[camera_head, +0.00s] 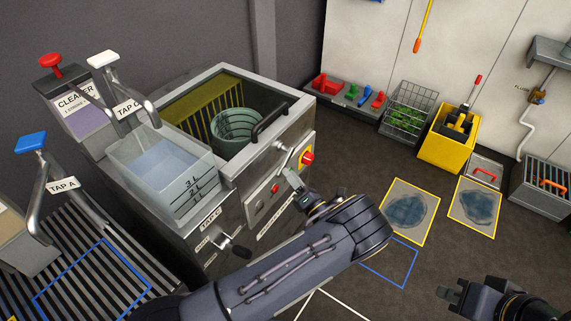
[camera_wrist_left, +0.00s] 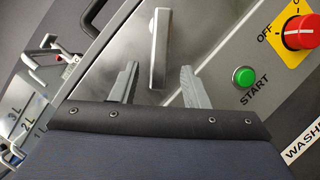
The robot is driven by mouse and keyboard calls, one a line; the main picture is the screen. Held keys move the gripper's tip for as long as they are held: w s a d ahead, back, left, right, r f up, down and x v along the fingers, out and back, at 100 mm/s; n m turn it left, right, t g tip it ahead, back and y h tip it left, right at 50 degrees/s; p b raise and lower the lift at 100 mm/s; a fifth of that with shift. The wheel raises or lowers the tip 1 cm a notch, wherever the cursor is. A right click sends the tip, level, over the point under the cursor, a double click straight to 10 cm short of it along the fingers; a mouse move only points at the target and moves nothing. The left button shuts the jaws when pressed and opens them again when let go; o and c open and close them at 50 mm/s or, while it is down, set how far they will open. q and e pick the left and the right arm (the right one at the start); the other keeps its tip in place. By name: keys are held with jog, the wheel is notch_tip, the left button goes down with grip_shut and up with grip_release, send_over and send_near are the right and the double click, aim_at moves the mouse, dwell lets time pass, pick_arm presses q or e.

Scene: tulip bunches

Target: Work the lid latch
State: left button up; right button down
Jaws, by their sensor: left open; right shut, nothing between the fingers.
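The washer (camera_head: 262,165) stands left of centre, its glassy lid with a black bar handle (camera_head: 270,121) appearing down over a green basket (camera_head: 237,128). The lid latch is a grey metal lever (camera_wrist_left: 160,40) on the washer's front, seen close in the left wrist view; its top shows in the head view (camera_head: 281,146). My left gripper (camera_head: 294,182) is open at the front panel. My right gripper (camera_head: 450,300) is shut and empty, low at the right.
A green START button (camera_wrist_left: 243,77) and a red knob (camera_wrist_left: 300,32) sit right of the latch. A water tank (camera_head: 165,170) stands left of the lid, with taps behind. A yellow bin (camera_head: 440,155) and floor mats (camera_head: 410,208) lie right. Floor between is clear.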

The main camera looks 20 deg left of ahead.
aim_at(283, 166)
pick_arm(q)
jog(key=x, duration=0.5)
grip_shut()
